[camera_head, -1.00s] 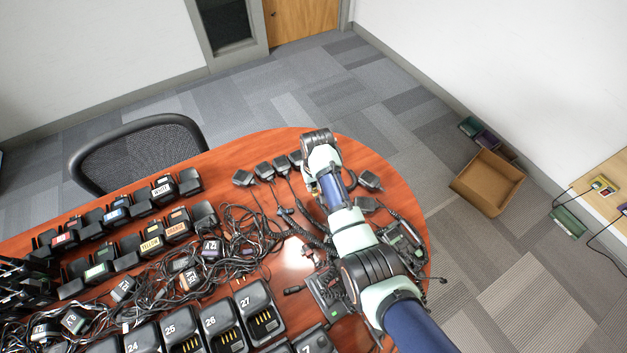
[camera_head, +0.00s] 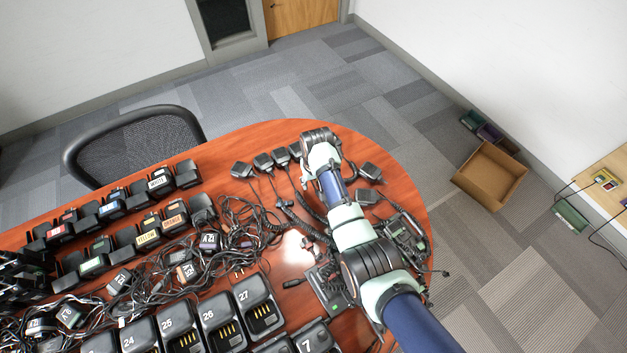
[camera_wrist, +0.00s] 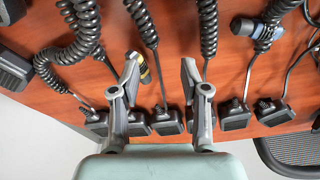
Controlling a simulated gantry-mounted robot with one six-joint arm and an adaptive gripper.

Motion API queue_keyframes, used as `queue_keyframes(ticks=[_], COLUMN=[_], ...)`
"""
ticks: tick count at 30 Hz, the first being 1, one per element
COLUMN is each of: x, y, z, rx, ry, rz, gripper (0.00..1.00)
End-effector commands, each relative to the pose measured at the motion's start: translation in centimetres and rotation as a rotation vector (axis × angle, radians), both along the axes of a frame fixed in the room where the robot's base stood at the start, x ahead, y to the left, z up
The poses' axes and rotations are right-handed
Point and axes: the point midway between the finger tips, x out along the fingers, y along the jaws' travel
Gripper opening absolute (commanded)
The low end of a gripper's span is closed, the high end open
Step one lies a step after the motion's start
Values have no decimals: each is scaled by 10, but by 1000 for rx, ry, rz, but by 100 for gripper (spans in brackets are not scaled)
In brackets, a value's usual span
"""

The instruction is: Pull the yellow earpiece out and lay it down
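A small dark piece with a yellow band (camera_wrist: 146,73) lies on the table right beside the left finger in the wrist view, partly hidden by it. I cannot tell whether it is the yellow earpiece. My gripper (camera_wrist: 160,72) is open above the table, with nothing held between its fingers. In the head view my wrist covers the gripper near the table's far end. A tangle of black earpiece cables (camera_head: 225,235) lies left of my arm; no yellow earpiece can be picked out there. A radio with a yellow label (camera_head: 147,237) stands in the front radio row.
Speaker microphones (camera_wrist: 235,115) with coiled cords (camera_wrist: 140,22) lie close around my gripper. Numbered chargers (camera_head: 259,308) line the near side. A chair (camera_head: 137,150) stands behind the table, and an open cardboard box (camera_head: 490,177) is on the floor. Little table is bare.

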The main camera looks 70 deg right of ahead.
Motion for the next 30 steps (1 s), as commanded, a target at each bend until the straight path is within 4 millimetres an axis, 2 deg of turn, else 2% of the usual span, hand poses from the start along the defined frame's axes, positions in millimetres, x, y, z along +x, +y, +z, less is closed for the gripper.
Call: queue_keyframes(ticks=[5, 8, 15, 21, 25, 30], x=[0, 0, -5, -9, -10, -10], y=[0, 0, 6, 11, 12, 12], z=[3, 16, 74, 110, 119, 119], rx=[-2, -4, -5, -2, 0, 0], ry=[-1, -3, -4, -1, 0, 0], rz=[0, 0, 0, 0, 0, 0], gripper=[45, 45, 45, 45, 45, 45])
